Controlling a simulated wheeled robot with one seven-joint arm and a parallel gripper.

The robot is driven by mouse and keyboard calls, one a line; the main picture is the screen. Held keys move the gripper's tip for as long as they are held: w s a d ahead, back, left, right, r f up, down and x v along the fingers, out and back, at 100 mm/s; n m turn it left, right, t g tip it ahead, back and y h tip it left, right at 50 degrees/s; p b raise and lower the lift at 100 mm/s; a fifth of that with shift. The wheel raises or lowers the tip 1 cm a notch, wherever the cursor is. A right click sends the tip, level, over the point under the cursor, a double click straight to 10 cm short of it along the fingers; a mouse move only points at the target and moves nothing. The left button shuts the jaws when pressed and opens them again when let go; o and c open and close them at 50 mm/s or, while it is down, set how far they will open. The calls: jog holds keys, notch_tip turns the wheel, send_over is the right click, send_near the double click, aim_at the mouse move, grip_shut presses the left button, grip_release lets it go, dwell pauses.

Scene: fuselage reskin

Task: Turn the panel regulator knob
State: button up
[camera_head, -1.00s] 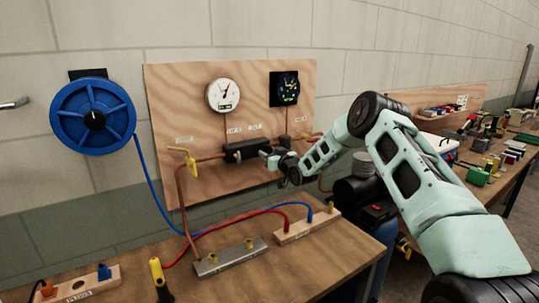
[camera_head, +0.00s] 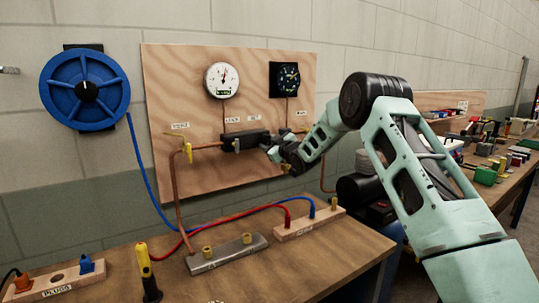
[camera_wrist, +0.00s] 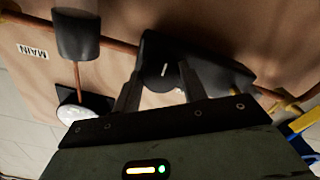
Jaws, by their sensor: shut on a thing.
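The black regulator block (camera_head: 238,142) sits on the copper pipe across the plywood panel (camera_head: 165,85). My gripper (camera_head: 270,152) is at the block's right part, in front of the panel. In the wrist view, the round black knob (camera_wrist: 158,74) with a white pointer line lies between the fingertips of my gripper (camera_wrist: 161,84). The two fingers are shut on it from both sides. The dark block (camera_wrist: 215,62) continues to the right behind the fingers. In the head view my gripper hides the knob.
A white gauge (camera_head: 222,80) and a black gauge (camera_head: 285,79) are above the pipe. A yellow valve handle (camera_head: 188,153) is at the left. Blue and red hoses run to fittings on the workbench (camera_head: 285,262). A blue reel (camera_head: 85,90) hangs on the wall.

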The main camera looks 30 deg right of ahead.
jog(key=shift+n+b, duration=0.4)
jog(key=o, duration=1)
jog(key=shift+s, duration=0.1)
jog(key=s+b, duration=0.1)
jog(key=s, duration=0.4)
jog(key=s+b, duration=0.2)
jog(key=s, duration=0.4)
jog(key=s+b, duration=0.2)
jog(key=s, duration=0.4)
jog(key=shift+s+d, duration=0.1)
jog(key=shift+d, duration=0.25)
